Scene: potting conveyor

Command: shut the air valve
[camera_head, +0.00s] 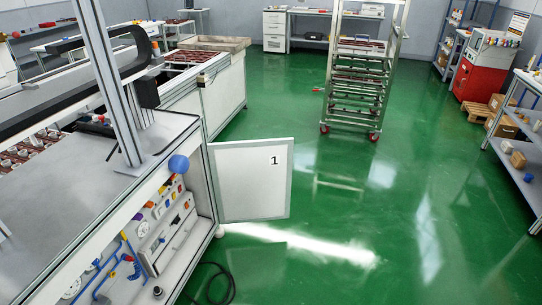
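An open cabinet (203,213) at the lower left is built into the side of a grey-topped machine. Its white door (250,183), marked "1", stands swung open to the right. Inside are blue air pipes (105,272), round white gauges, and several small coloured parts. My gripper is not in view.
A black hose (216,284) lies on the floor below the cabinet. A wheeled rack (359,85) stands at the back. The green floor (400,230) right of the door is clear.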

